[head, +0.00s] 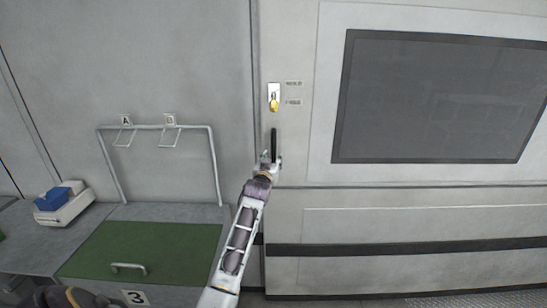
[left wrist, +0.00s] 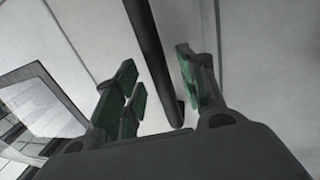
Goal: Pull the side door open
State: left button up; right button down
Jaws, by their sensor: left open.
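The side door (head: 289,225) is a pale panel with a large dark window, and it looks shut. Its black vertical bar handle (head: 274,140) is near its left edge. My left gripper (head: 268,157) is at the lower part of the handle in the head view and hides the handle's lower end. In the left wrist view the black handle (left wrist: 150,45) runs between the green-padded fingers of my left gripper (left wrist: 158,80). The fingers are open, with gaps visible on both sides of the bar. My right gripper is out of view.
A yellow knob on a small plate (head: 274,98) is above the handle. At left are a bench with a green mat (head: 150,240), a metal rack frame (head: 212,160) and a white-and-blue device (head: 65,203). The door's front at right is clear.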

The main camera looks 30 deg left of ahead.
pick_arm(q)
jog(key=shift+x, duration=1.15)
jog(key=shift+c, duration=0.2)
grip_shut()
